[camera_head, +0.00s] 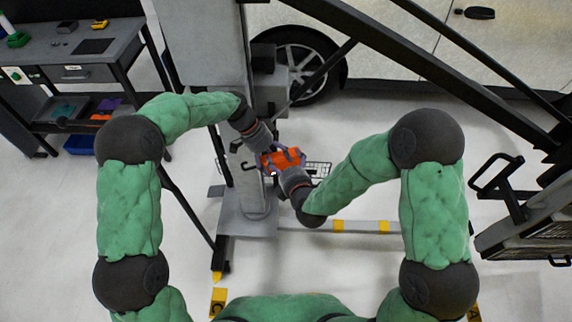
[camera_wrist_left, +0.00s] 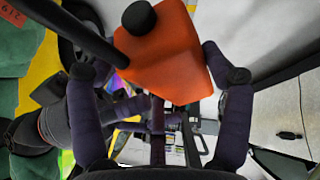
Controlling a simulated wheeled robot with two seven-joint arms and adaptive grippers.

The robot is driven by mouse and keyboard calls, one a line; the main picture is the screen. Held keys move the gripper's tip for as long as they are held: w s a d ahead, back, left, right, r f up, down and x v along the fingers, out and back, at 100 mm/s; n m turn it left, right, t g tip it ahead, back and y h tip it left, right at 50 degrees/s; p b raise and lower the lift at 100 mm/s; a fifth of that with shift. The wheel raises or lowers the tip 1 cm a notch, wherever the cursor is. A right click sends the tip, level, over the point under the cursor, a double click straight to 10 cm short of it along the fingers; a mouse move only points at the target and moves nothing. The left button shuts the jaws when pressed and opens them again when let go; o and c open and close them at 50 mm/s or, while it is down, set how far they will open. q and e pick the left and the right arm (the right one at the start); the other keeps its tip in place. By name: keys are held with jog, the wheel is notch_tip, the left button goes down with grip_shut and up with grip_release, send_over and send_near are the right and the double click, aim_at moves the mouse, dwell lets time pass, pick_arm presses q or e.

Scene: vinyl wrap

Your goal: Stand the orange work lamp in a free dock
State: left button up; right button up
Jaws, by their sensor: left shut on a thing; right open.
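The orange work lamp (camera_head: 282,159) is held in front of the grey column in the head view. In the left wrist view its orange body (camera_wrist_left: 165,62) fills the top middle, with a round black knob on it. My left gripper (camera_head: 268,160) is shut on the lamp, with its two purple fingers on either side in the wrist view. My right gripper (camera_head: 287,168) is open, close beside the lamp, and partly hidden by its own wrist. I cannot tell whether it touches the lamp. I cannot make out a dock in either view.
A workbench (camera_head: 75,52) is at the upper left. A dark sloping beam (camera_head: 440,85) crosses the upper right, and a car (camera_head: 385,45) is behind.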

jog(key=c, duration=1.6)
pick_arm(q)
jog(key=o, duration=1.6)
pick_arm(e)
jog(key=shift+r, duration=0.1)
jog(key=shift+c, duration=0.6)
pick_arm(q)
jog(key=shift+r, duration=0.1)
